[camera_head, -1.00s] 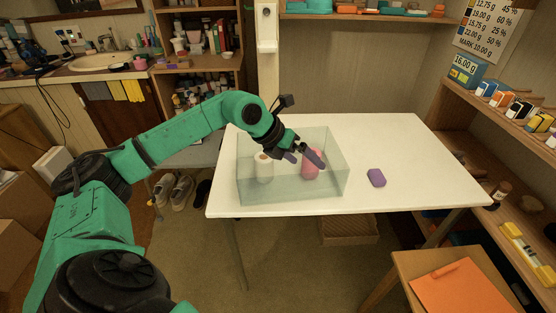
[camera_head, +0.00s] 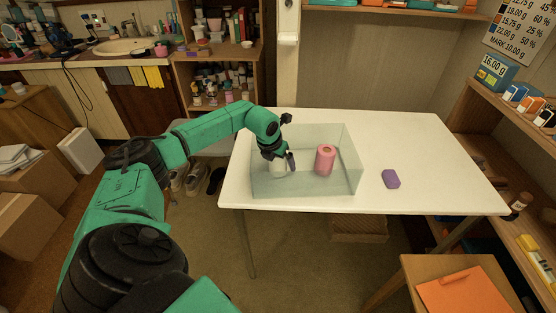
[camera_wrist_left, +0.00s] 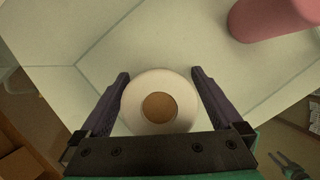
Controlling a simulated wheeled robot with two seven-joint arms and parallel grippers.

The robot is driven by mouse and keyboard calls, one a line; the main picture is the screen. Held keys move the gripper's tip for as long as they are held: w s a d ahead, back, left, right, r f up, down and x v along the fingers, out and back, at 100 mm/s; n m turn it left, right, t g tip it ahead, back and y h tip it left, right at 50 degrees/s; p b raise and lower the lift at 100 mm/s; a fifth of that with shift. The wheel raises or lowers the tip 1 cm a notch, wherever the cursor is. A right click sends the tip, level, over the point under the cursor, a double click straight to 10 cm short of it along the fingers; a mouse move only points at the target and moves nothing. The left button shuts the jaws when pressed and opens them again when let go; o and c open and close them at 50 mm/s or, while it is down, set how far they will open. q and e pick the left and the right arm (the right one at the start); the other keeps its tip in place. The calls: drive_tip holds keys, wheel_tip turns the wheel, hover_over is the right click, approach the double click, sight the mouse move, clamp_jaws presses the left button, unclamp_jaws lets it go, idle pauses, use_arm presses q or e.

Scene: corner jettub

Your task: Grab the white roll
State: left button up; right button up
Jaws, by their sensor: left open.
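The white roll (camera_wrist_left: 136,110) stands upright between the two fingers of my left gripper (camera_wrist_left: 160,88) in the left wrist view, its round top with a brown core facing the camera. The gripper is open, with a finger on each side of the roll; I cannot tell whether they touch it. In the head view the white roll (camera_head: 277,170) stands in the left part of a clear glass tank (camera_head: 308,186), mostly hidden by my left gripper (camera_head: 283,162), which reaches down into the tank. My right gripper is not in view.
A pink roll (camera_head: 325,160) stands in the tank to the right of the white one; it also shows in the left wrist view (camera_wrist_left: 275,17). The tank walls surround the gripper. A purple block (camera_head: 391,179) lies on the white table (camera_head: 430,150), whose right side is mostly clear.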

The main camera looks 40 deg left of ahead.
use_arm(q)
drive_tip(key=c, duration=1.3)
